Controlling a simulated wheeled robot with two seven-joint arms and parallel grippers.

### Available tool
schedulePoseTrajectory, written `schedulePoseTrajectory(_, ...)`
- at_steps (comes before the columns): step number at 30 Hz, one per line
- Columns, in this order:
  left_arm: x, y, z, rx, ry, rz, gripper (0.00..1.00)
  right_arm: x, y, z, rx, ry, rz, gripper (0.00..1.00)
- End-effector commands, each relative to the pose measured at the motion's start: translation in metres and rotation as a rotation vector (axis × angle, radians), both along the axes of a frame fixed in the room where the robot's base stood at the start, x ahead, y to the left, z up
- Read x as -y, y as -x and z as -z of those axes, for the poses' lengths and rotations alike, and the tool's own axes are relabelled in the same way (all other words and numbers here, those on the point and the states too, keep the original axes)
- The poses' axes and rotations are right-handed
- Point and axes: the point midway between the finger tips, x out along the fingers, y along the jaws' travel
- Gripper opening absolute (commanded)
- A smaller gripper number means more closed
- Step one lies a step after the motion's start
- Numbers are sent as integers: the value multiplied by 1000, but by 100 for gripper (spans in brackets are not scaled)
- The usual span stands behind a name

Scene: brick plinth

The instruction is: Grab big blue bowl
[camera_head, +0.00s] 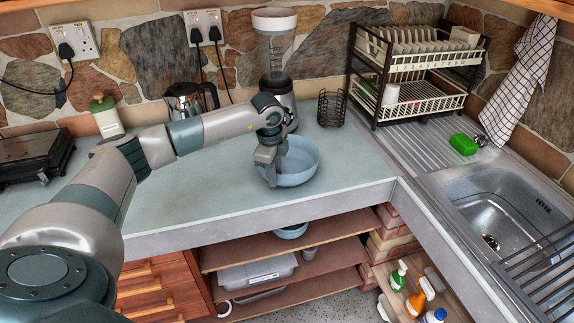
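The big blue bowl (302,165) sits upright on the worktop (205,190), near its front edge. My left gripper (272,173) points down at the bowl's left rim. One finger shows in front of the bowl's outer wall. The other finger and the inside of the rim are largely hidden, so I cannot tell whether the fingers are closed on the rim. My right gripper is not in view.
A blender (274,60), a kettle (190,101) and a black wire holder (331,108) stand behind. A dish rack (415,70) and sink (500,220) are at right. A smaller blue bowl (291,231) is on the shelf below. The worktop left of the bowl is clear.

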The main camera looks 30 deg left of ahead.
Motion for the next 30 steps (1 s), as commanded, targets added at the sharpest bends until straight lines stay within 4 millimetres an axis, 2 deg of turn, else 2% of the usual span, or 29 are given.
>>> schedulePoseTrajectory(7, 0, 0, 0, 0, 0, 0, 24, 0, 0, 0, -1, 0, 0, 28)
schedulePoseTrajectory(10, 0, 0, -1, 0, 0, 0, 0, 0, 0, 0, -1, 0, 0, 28)
schedulePoseTrajectory(23, 0, 0, -2, 2, 1, -1, 0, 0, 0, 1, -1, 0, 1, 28)
schedulePoseTrajectory(30, -1, -1, -17, 3, 0, -1, 0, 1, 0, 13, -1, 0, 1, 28)
